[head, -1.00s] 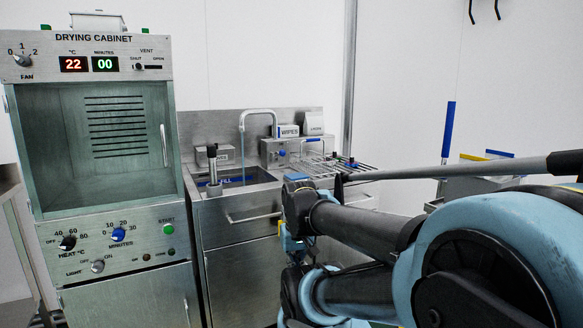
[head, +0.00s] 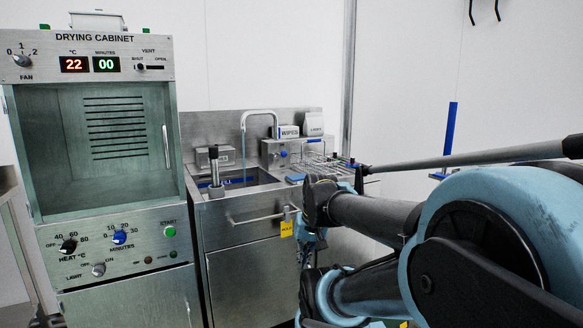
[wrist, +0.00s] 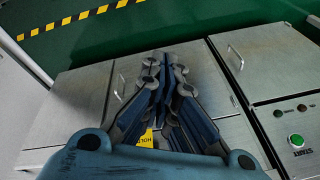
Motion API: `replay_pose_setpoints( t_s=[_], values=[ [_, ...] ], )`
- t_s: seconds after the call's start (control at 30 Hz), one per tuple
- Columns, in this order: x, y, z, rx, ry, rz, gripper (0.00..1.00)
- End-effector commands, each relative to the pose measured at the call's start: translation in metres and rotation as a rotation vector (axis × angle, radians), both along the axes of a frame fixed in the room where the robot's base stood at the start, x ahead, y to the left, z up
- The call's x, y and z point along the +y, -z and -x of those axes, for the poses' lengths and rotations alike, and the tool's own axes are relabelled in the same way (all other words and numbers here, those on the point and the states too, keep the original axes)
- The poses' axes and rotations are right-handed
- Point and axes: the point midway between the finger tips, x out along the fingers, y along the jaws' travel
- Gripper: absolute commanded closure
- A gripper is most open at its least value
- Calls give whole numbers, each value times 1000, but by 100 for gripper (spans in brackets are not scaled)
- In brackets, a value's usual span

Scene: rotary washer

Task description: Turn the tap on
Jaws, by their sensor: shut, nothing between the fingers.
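The tap spout (head: 260,117) is a silver bent pipe over the sink (head: 235,184) in the head view. A thin bluish line hangs below its mouth; I cannot tell whether it is water. A blue knob (head: 283,154) is on the metal box to the right of the spout. My gripper (wrist: 162,62) is shut and empty in the wrist view, its fingers above the steel cabinet fronts. In the head view my arm hides most of it, in front of the sink unit and below the tap and knob.
The drying cabinet (head: 100,218) stands left of the sink unit. A bar handle (head: 258,219) sticks out from the sink unit's front. A wire rack (head: 325,168) lies right of the sink. Green floor (wrist: 210,20) shows in the wrist view.

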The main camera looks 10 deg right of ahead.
Motion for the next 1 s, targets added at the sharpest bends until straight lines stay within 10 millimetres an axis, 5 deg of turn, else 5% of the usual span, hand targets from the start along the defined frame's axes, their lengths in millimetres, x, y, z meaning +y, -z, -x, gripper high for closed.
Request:
replay_pose_setpoints(
  t_s=[0.2, 0.5, 0.77, 1.0],
  values=[
    [27, -33, -68, -56, 230, -246, 100],
    [42, -78, -170, -97, 555, -607, 100],
    [29, -114, -260, -97, 832, -938, 100],
    [-4, -139, -339, -67, 1071, -1261, 100]
  ],
)
